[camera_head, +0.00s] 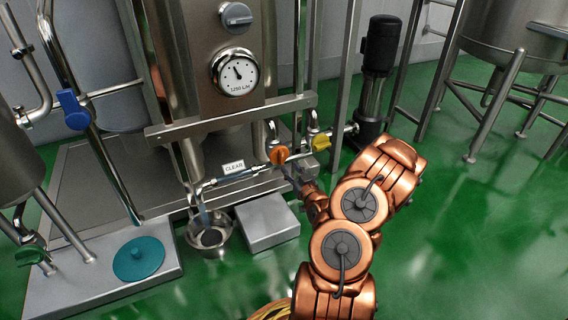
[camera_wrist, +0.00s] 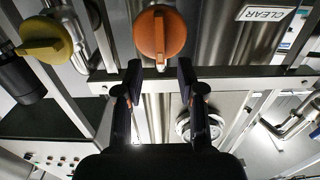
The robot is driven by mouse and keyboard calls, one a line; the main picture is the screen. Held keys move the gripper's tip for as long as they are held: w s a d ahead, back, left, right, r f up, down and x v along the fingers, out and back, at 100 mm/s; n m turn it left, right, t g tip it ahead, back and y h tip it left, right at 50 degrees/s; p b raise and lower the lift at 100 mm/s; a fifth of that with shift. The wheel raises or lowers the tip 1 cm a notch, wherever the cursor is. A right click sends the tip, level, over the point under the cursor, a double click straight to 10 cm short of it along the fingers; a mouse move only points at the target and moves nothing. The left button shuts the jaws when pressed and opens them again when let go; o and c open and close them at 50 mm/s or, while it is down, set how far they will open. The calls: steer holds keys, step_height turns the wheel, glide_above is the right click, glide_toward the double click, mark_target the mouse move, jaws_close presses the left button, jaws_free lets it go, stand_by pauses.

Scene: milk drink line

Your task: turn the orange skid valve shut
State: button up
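The orange skid valve (camera_head: 279,155) sits on the pipe at the front of the skid, right of the CLEAR label. In the wrist view its round orange knob (camera_wrist: 160,32) is at the top centre, with a raised grip bar running up and down the picture. My gripper (camera_wrist: 160,70) is open, its two dark fingers apart and pointing toward the knob. The fingertips lie just below the knob in that view, one to each side; nothing is seen held. In the head view my copper arm reaches to the valve and the fingers are mostly hidden.
A yellow valve (camera_head: 321,140) sits close right of the orange one; it also shows in the wrist view (camera_wrist: 45,38). The CLEAR label (camera_head: 234,167), a blue valve (camera_head: 73,110), a gauge (camera_head: 237,73), a steel bowl (camera_head: 211,235) and a grey box (camera_head: 267,222) are nearby.

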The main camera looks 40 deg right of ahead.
mark_target(283, 158)
steer(key=shift+b+x, duration=1.25)
steer(key=shift+x, duration=1.75)
jaws_close()
